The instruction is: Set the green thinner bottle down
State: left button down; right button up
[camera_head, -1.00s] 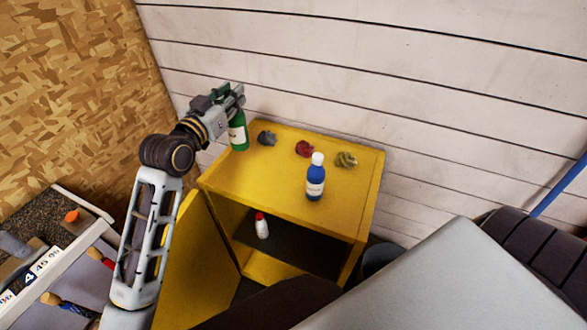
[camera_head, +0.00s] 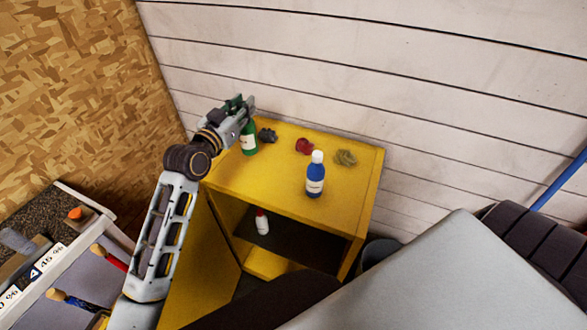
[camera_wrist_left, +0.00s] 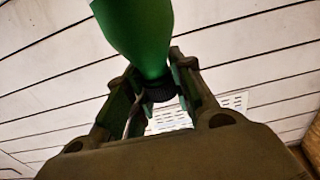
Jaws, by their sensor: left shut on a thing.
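The green thinner bottle (camera_head: 249,139) hangs upright below my left gripper (camera_head: 243,107), at the back left of the yellow cabinet top. My left gripper is shut on the bottle's upper end. In the left wrist view the green bottle (camera_wrist_left: 142,35) runs away from the camera and its dark cap or neck sits between the fingers (camera_wrist_left: 160,95). The bottle's base is close to the cabinet top; I cannot tell whether it touches. My right gripper is not in view.
The yellow cabinet (camera_head: 330,213) carries a blue bottle (camera_head: 315,177), a dark crumpled rag (camera_head: 267,135), a red rag (camera_head: 304,146) and a yellowish rag (camera_head: 345,158). A white bottle with a red cap (camera_head: 262,222) stands inside. The cabinet top's left front is clear.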

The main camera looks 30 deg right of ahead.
aim_at(243, 141)
pick_arm(q)
jog(key=shift+f, duration=3.1)
jog(key=shift+f, duration=2)
jog(key=c, duration=1.2)
grip_release()
jog(key=b+v, duration=0.1)
jog(key=v, duration=1.1)
